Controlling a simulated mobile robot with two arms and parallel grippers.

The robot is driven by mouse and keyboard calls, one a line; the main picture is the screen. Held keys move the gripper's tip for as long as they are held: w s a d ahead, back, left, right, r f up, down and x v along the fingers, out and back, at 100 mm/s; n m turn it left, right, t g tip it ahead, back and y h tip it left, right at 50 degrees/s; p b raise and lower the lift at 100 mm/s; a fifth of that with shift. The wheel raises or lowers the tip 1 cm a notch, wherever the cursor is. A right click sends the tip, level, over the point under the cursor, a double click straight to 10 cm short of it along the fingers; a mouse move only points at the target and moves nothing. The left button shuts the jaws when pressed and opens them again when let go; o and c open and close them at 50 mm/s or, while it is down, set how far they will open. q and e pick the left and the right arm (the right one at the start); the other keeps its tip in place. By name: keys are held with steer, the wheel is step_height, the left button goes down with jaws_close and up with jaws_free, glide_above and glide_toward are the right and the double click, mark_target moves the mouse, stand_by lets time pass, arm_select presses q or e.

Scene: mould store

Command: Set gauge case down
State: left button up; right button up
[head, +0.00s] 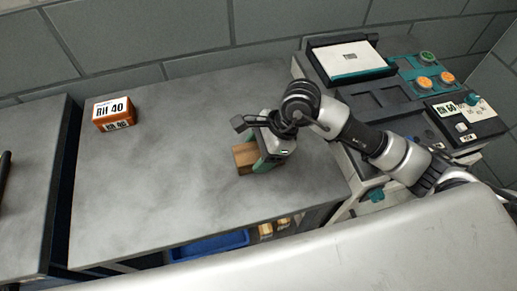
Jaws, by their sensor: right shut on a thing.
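The gauge case (244,154) looks like a small brown wooden block, in the middle of the head view over the grey worktop (180,185). My right gripper (261,155) is shut on it, with its arm coming in from the right. The gripper hides the case's right part. I cannot tell whether the case's underside touches the worktop or hangs just above it. My left gripper is not in view.
A machine with a control panel (425,80) adjoins on the right. A blue tray (208,246) and small wooden pieces (266,230) sit below the front edge. The worktop's middle is clear.

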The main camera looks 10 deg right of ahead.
steer(key=shift+f, duration=0.1)
steer(key=o, duration=1.2)
steer(key=shift+r, duration=0.25)
steer(key=b+v, duration=0.1)
steer(key=v, duration=1)
steer(key=shift+d+r, duration=0.25)
steer(key=shift+r, duration=0.1)
steer(key=shift+s+f, duration=0.1)
